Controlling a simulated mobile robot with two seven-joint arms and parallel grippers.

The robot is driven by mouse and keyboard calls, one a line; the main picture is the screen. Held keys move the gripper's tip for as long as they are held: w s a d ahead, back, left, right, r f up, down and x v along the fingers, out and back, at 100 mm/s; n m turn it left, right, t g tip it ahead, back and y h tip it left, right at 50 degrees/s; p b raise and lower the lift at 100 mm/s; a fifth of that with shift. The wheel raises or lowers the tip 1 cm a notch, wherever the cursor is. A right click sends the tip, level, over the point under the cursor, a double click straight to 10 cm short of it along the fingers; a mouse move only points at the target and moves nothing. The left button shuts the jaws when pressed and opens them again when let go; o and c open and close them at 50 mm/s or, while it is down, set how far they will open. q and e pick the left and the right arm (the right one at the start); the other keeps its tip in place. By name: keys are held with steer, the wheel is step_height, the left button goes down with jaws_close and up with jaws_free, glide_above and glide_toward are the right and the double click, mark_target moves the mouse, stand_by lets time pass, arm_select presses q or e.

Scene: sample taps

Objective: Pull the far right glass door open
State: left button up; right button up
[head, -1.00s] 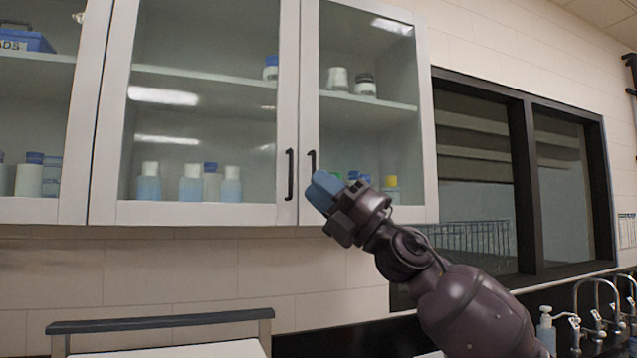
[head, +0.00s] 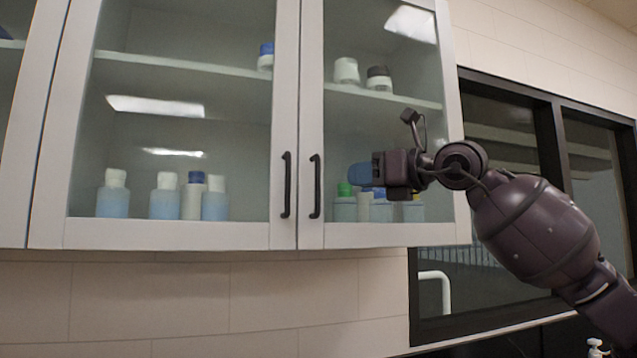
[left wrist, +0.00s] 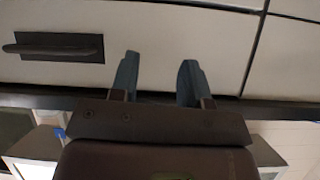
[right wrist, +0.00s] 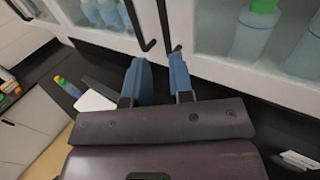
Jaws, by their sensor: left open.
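The far right glass door (head: 385,233) is shut in the head view, with a pale frame and a dark upright bar handle (head: 316,187) near its left edge. My right gripper (head: 360,174) is in front of its glass, right of the handle, pointing left. In the right wrist view the fingers of my right gripper (right wrist: 160,72) are apart with nothing between them. The door's handle (right wrist: 165,22) lies just beyond the fingertips, not gripped. My left gripper (left wrist: 157,75) is open and empty in the left wrist view, over a pale drawer front.
The neighbouring glass door (head: 165,236) is shut, with its own dark handle (head: 287,185) close beside. Bottles (head: 190,196) stand behind the glass. A dark-framed window (head: 480,240) is to the right. A drawer handle (left wrist: 52,46) lies left of my left gripper.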

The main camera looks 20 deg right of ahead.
mark_target(318, 209)
steer(key=p+x, duration=0.1)
steer(key=x, duration=0.6)
steer(key=p+x, duration=0.1)
steer(key=x, duration=0.2)
steer(key=shift+w+f+p, duration=0.25)
steer(key=shift+w+p, duration=0.1)
steer(key=shift+w, duration=0.15)
steer(key=shift+d, duration=0.1)
jaws_close()
